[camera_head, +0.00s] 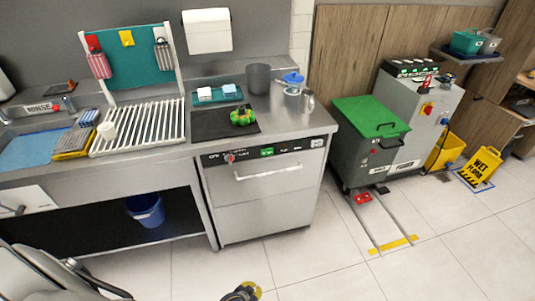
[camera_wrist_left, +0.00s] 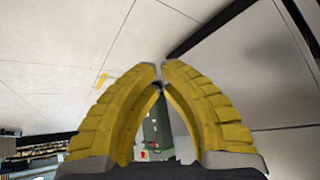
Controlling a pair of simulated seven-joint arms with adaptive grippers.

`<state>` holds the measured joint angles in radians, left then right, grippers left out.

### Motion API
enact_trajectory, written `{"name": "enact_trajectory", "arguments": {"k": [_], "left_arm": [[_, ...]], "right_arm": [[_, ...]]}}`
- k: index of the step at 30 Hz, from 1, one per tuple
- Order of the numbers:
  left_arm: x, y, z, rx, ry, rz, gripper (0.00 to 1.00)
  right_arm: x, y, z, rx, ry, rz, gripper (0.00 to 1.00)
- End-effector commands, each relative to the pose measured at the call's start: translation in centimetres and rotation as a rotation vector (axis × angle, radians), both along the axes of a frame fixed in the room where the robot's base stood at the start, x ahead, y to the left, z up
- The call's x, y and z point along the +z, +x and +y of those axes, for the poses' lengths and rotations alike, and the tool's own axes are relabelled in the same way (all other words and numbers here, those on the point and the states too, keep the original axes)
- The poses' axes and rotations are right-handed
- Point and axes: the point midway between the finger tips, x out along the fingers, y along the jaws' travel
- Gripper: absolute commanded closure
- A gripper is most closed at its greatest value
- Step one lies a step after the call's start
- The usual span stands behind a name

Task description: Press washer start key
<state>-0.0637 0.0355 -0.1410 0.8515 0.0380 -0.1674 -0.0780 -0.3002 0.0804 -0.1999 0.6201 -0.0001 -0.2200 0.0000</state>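The washer (camera_head: 262,200) is a steel under-counter machine with a black control strip (camera_head: 250,157) along its top front and a bar handle (camera_head: 268,172) below. The strip carries a red knob or button (camera_head: 230,158) at its left, a green-lit patch (camera_head: 267,152) near the middle, and small marks to the right. Which one is the start key is too small to read. My left gripper (camera_head: 240,291) shows partly at the bottom edge, well below the washer and apart from it. In the left wrist view its yellow fingers (camera_wrist_left: 160,69) meet at the tips, with nothing between them. My right gripper is not seen.
The counter above holds a drying rack (camera_head: 140,130), a black mat (camera_head: 212,127) with a green object, and a canister (camera_head: 258,78). A green-lidded bin (camera_head: 370,115) stands right of the washer. A blue bucket (camera_head: 146,208) sits under the counter. The floor before the washer is clear.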

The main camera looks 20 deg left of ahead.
Motion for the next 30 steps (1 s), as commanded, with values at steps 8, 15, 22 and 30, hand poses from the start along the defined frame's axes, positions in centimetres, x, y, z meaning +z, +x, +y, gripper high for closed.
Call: {"name": "enact_trajectory", "arguments": {"k": [8, 15, 22, 30], "left_arm": [[6.9, 9.7, -1.1, -0.014, -0.006, -0.193, 1.00], [13.8, 16.9, -1.5, -0.030, 0.006, -0.364, 1.00], [21.4, 22.8, -1.7, -0.046, 0.035, -0.537, 1.00], [31.3, 27.9, -1.4, -0.060, 0.098, -0.747, 1.00]], "right_arm": [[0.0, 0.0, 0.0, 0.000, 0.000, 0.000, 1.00], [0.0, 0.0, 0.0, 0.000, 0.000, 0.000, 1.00], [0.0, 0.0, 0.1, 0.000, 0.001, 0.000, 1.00], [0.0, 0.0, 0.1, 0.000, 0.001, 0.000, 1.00]]}}
